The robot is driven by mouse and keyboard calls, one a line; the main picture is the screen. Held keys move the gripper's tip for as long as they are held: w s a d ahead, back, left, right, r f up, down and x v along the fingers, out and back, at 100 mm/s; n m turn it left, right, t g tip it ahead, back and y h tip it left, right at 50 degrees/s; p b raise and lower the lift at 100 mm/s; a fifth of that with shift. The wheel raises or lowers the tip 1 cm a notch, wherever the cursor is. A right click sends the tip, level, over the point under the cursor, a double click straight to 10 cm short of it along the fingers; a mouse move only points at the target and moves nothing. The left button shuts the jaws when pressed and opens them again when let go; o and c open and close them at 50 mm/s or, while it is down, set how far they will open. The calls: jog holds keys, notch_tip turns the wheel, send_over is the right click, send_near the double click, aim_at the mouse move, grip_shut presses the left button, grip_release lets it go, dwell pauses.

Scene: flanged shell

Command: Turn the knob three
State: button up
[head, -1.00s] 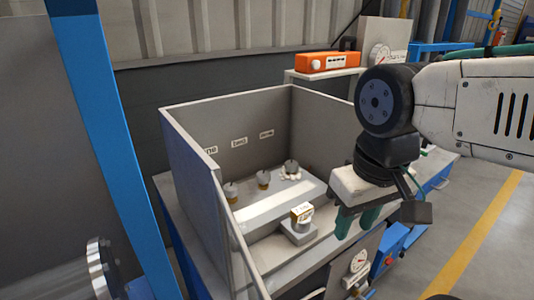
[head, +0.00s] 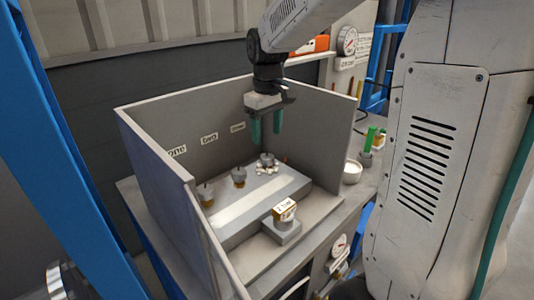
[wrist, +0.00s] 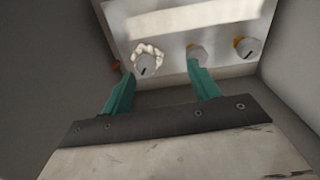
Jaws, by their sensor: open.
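Three grey knobs stand in a row on a raised light panel inside a grey open box. The knob three (head: 267,159), under the label "three" (head: 238,127), has a pale scalloped collar; it shows in the wrist view (wrist: 147,65) at the left. Knob two (head: 238,176) is in the middle and knob one (head: 206,193) is at the left in the head view. My gripper (head: 266,139) is open and empty, with green fingers pointing down above knob three. In the wrist view the fingertips (wrist: 161,73) are near knobs three and two, apart from knob three.
Tall box walls (head: 155,165) stand at the back and sides.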

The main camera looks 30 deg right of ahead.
send_over(267, 156)
jog(key=f, duration=0.3)
jog(key=shift+s+f+n, duration=0.1)
jog(key=shift+s+n, duration=0.1)
jog(key=shift+n, duration=0.1)
jog(key=shift+w+f, duration=0.15)
jog(key=shift+f, duration=0.2)
notch_tip(267, 156, down, 7)
jog(key=shift+f, duration=0.15)
jog(key=c, duration=1)
